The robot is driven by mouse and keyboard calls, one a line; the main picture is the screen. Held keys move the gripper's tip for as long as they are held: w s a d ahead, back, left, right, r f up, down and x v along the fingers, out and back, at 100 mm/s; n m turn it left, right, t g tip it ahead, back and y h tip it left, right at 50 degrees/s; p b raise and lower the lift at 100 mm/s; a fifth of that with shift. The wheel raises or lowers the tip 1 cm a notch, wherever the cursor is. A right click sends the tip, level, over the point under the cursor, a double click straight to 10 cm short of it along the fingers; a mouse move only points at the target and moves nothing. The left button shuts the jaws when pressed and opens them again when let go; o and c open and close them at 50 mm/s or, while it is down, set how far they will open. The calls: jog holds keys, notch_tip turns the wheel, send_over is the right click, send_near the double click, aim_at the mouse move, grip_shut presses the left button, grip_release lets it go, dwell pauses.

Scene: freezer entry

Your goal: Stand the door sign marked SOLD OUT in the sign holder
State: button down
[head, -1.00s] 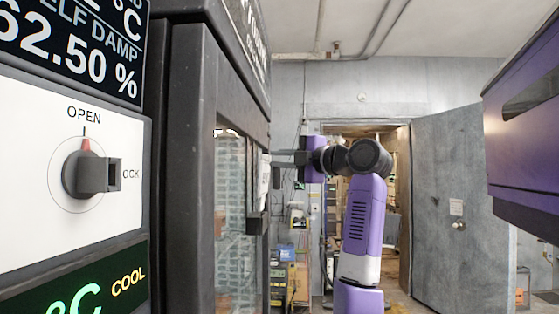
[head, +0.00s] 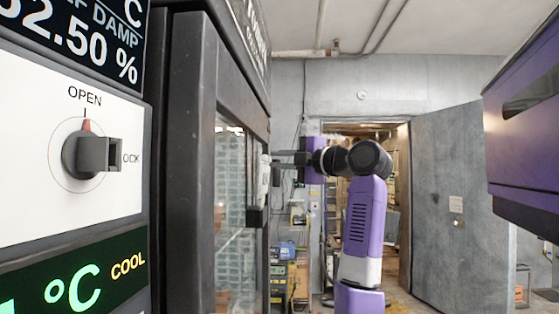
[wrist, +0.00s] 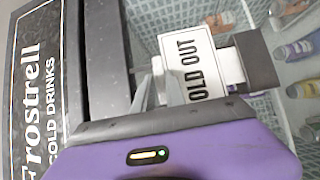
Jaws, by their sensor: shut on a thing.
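The white SOLD OUT sign (wrist: 187,66) has a black border and shows in the wrist view, its lettering turned sideways, in front of the glass. In the head view my gripper (head: 276,159) is at the freezer door's face, and the sign is seen nearly edge-on.
The dark-framed freezer (head: 185,160) fills the left, with a control panel (head: 60,150) and knob (head: 92,153) nearest me. Shelved goods (wrist: 298,50) show behind the glass. A grey room door (head: 458,200) stands open at the right. A purple body (head: 525,130) is at the far right.

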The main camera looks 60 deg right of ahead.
jog(key=shift+f+b, duration=1.05)
jog(key=shift+f, duration=0.45)
jog(key=c, duration=1.3)
grip_release()
jog(key=shift+s, duration=0.2)
jog(key=b+v, duration=0.2)
jog(key=v, duration=0.5)
jog(key=shift+s, duration=0.2)
jog(key=shift+a, duration=0.1)
